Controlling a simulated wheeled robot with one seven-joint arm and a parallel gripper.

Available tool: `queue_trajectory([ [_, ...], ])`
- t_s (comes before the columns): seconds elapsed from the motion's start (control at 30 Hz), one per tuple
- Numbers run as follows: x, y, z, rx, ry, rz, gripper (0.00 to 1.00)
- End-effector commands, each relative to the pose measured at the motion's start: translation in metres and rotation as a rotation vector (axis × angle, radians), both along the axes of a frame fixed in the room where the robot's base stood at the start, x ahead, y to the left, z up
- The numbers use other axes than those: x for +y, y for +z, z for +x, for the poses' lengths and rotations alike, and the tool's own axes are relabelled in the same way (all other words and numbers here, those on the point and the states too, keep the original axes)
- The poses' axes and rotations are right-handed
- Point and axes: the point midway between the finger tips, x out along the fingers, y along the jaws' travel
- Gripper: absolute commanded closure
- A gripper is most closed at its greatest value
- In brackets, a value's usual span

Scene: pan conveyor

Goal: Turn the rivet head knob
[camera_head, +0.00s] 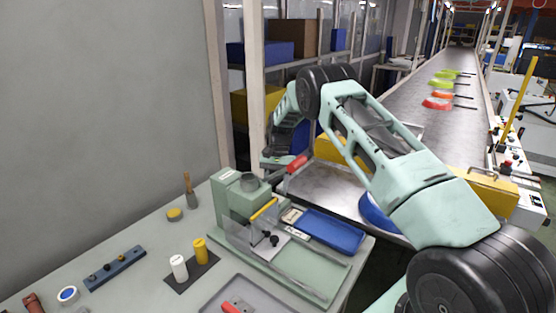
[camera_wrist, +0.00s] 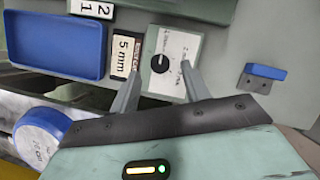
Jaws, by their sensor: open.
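In the wrist view a round black knob (camera_wrist: 160,63) with a white pointer mark sits on a white plate (camera_wrist: 172,42) with small lettering, too blurred to read. My gripper (camera_wrist: 161,72) is open. One finger is on each side of the knob in the picture, with a gap on both sides and nothing held. Whether the tips reach the knob's depth cannot be told. In the head view my arm bends down behind the green press (camera_head: 238,190), and my fingertips cannot be made out there.
Beside the plate are a "5 mm" block (camera_wrist: 125,55) and a blue tray (camera_wrist: 55,42). A blue handle (camera_wrist: 265,71) is at right and a blue round part (camera_wrist: 40,137) at lower left. A red-tipped lever (camera_head: 297,163) rises by the press. A conveyor (camera_head: 400,110) carries several pans.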

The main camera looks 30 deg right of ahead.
Motion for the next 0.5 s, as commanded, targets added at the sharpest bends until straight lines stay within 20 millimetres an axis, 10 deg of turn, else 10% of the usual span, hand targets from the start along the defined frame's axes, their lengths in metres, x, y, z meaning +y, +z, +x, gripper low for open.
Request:
queue_trajectory([
  [0.5,-0.033,0.106,0.031,-0.004,0.0,-0.001,0.53],
])
